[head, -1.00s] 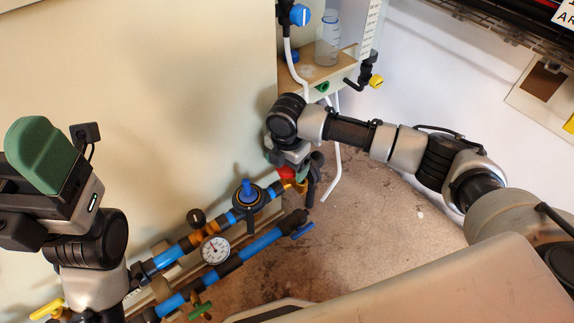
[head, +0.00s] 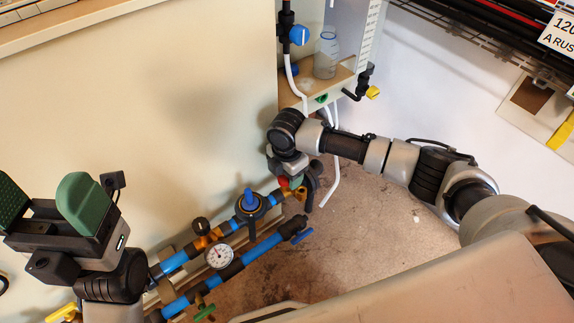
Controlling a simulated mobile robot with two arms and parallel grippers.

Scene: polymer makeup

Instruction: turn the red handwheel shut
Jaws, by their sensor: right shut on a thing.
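The red handwheel (head: 283,182) shows only as a small red patch at the upper right end of the blue pipe run. My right gripper (head: 291,182) is over it, pointing down, and is shut on it. The gripper body and wrist hide most of the wheel and nearly all of the fingers. My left gripper (head: 40,208) is at the left edge, raised in front of the cream panel, away from the pipes. Its two green finger pads stand well apart with nothing between them, so it is open.
A blue-capped valve (head: 250,203) and a white dial gauge (head: 219,257) sit on the pipes close by. A blue-handled valve (head: 301,236) and a green handle (head: 205,312) are lower. A shelf (head: 337,84) with a clear bottle (head: 326,55) stands above my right wrist.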

